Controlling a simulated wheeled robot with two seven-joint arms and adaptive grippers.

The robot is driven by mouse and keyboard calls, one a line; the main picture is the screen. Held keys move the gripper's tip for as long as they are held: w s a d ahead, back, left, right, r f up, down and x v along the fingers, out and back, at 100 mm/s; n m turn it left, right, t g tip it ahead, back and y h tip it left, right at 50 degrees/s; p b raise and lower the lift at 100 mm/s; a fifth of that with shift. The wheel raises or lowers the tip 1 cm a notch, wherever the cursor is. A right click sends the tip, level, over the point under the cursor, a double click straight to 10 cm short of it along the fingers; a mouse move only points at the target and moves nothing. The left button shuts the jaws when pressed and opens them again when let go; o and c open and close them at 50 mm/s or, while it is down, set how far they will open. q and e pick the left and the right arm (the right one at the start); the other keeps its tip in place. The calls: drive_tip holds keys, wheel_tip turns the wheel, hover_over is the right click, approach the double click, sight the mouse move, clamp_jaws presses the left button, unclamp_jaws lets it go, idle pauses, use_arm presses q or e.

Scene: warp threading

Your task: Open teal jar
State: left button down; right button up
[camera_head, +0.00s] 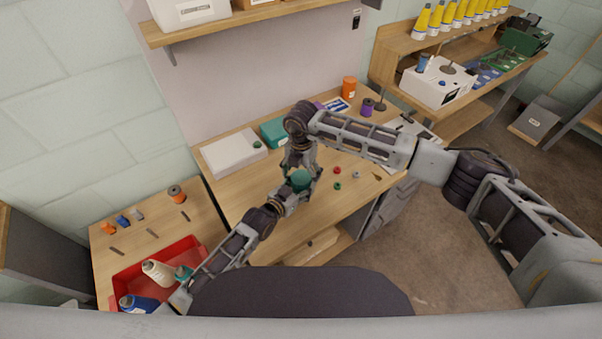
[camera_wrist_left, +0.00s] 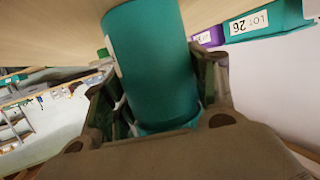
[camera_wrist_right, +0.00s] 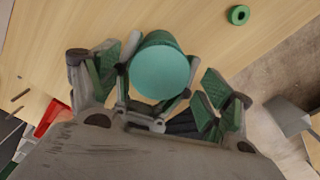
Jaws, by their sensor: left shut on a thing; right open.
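The teal jar (camera_head: 300,180) is over the middle table, in the head view. My left gripper (camera_head: 293,190) is shut on the jar, which stands between its fingers in the left wrist view (camera_wrist_left: 153,65). In the right wrist view the round teal top of the jar (camera_wrist_right: 158,72) faces the camera. My right gripper (camera_wrist_right: 160,62) is open above the jar, one finger on each side of the top with gaps. Whether the jar's base touches the table is hidden.
Several small rings, among them a green one (camera_wrist_right: 239,15), lie right of the jar. A white box (camera_head: 233,154) and a teal box (camera_head: 275,131) stand behind. A red tray (camera_head: 192,243) with spools is at the left. Table around the rings is mostly clear.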

drive_tip(key=shift+r, duration=0.1)
drive_tip(key=shift+r, duration=2.2)
drive_tip(key=shift+r, duration=0.1)
drive_tip(key=shift+c, duration=0.4)
drive_tip(key=shift+a+r+m, duration=0.1)
drive_tip(key=shift+r+m, duration=0.25)
drive_tip(key=shift+m, duration=0.35)
drive_tip(key=shift+r+m, duration=0.65)
drive_tip(key=shift+m, duration=0.4)
drive_tip(key=shift+r+m, duration=0.6)
drive_tip(key=shift+m, duration=0.45)
drive_tip(key=shift+f, duration=4)
